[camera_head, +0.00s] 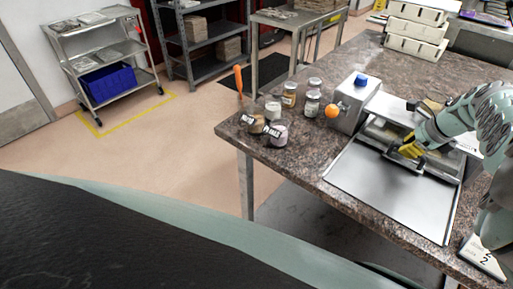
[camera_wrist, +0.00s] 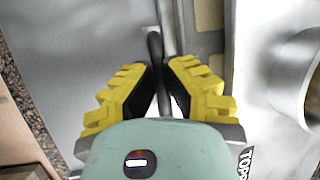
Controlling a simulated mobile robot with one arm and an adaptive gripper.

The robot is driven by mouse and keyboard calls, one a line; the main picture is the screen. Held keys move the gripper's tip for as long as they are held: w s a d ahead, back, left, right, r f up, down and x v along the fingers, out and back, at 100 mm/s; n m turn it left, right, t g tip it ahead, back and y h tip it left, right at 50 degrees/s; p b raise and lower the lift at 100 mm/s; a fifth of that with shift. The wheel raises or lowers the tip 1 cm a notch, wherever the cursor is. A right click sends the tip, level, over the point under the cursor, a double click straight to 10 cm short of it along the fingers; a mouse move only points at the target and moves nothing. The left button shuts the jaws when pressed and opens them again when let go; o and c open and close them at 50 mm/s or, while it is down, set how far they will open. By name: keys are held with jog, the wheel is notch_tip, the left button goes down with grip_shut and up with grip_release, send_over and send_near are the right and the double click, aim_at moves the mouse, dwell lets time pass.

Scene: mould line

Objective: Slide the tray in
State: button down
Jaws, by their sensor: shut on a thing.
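The tray (camera_head: 390,192) is a flat grey metal sheet with a thin rim, lying in front of a grey metal machine (camera_head: 352,103) on the speckled counter. Its far side meets the machine's front. My gripper (camera_head: 409,151), with yellow fingers, is at the machine's front, above the tray's far edge. In the wrist view, my gripper (camera_wrist: 164,85) is shut on a dark bar handle (camera_wrist: 154,45). The bar lies between a grey sheet on the left and machine parts on the right. I cannot tell whether the handle belongs to the tray or the machine.
Several jars (camera_head: 289,95) stand at the counter's left, near an orange knob (camera_head: 331,111) on the machine's side. White stacked boxes (camera_head: 414,28) stand at the back. A numbered white block (camera_head: 482,258) lies at the front right. The counter behind the jars is clear.

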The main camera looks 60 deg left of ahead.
jog(key=shift+w+f, duration=0.15)
jog(key=c, duration=1)
grip_release()
jog(key=shift+r, duration=0.2)
jog(key=v, duration=1.1)
jog(key=shift+d+r, duration=0.2)
jog(key=shift+r, duration=0.15)
